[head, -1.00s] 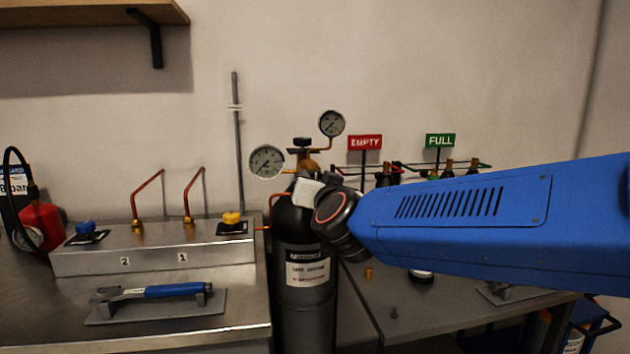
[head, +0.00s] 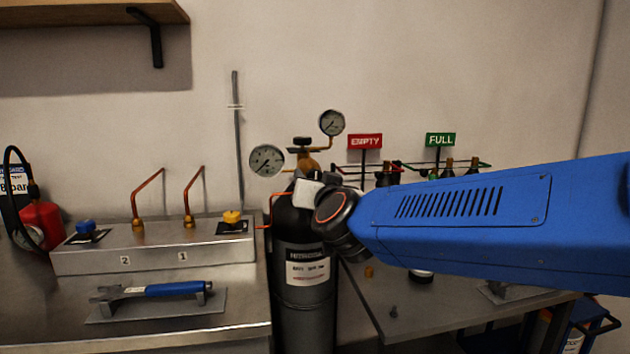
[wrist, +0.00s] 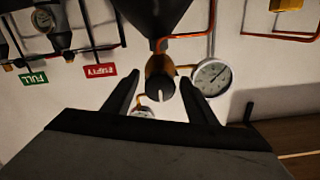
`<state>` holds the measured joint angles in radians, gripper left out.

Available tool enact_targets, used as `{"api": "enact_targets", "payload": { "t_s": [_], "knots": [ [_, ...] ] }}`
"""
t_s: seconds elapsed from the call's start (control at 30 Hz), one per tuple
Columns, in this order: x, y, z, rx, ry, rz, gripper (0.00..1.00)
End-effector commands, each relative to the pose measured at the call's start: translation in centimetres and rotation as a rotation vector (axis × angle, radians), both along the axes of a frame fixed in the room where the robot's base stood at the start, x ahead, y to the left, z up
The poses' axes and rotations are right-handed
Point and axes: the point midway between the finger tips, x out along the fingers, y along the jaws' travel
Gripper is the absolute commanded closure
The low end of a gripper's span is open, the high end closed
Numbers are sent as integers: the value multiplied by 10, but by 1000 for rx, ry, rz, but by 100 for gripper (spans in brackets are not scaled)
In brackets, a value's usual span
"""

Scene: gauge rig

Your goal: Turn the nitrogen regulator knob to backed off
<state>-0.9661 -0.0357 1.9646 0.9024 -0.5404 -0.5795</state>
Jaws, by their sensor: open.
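The nitrogen cylinder (head: 300,295) stands between the two benches, dark with a white label. On its top is the brass regulator (head: 309,163) with two dial gauges. In the wrist view, which is upside down, the regulator knob (wrist: 160,88) is a dark round piece with a pale pointer line. My gripper (wrist: 161,76) is open, with one finger on each side of the knob. I see a gap on both sides and cannot tell the depth. In the head view my wrist hides the fingertips and the cylinder's shoulder.
The larger gauge (head: 267,160) stands close to my gripper and shows in the wrist view (wrist: 211,78). A steel box (head: 150,251) with copper tubes and blue and yellow knobs is at left. EMPTY (head: 365,142) and FULL (head: 440,140) signs stand at right.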

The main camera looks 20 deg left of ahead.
Motion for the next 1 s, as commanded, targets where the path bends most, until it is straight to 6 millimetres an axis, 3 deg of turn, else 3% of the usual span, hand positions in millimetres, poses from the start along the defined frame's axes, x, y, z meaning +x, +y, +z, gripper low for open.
{"api": "enact_targets", "payload": {
  "t_s": [0.27,1.0],
  "knots": [
    [-17,-10,2,2,0,2,48],
    [-131,-80,1,2,-1,2,48]
  ]
}}
